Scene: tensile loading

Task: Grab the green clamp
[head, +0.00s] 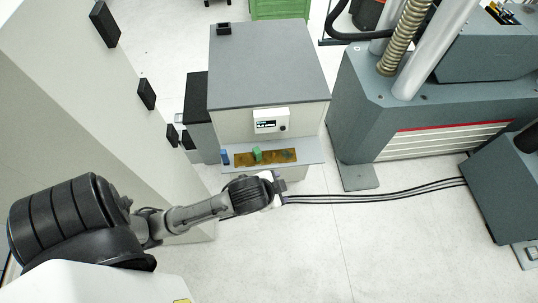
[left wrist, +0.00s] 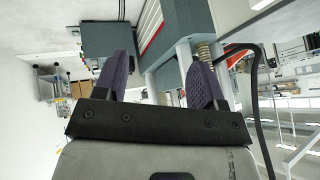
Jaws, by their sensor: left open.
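The green clamp (head: 257,154) is a small green block on the brown mat (head: 272,158), on the narrow ledge at the front of the grey cabinet. My left gripper (head: 276,188) is at the end of the arm, just in front of and below the ledge, apart from the clamp. In the left wrist view, my left gripper (left wrist: 165,85) has its two purple fingers spread wide with nothing between them. The clamp does not show in that view. My right gripper is not in view.
A blue object (head: 225,157) stands left of the mat on the ledge (head: 312,152). A control box with a display (head: 270,121) sits above it on the cabinet (head: 265,65). A large testing machine (head: 420,110) stands at the right. Cables cross the floor. A wall is at the left.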

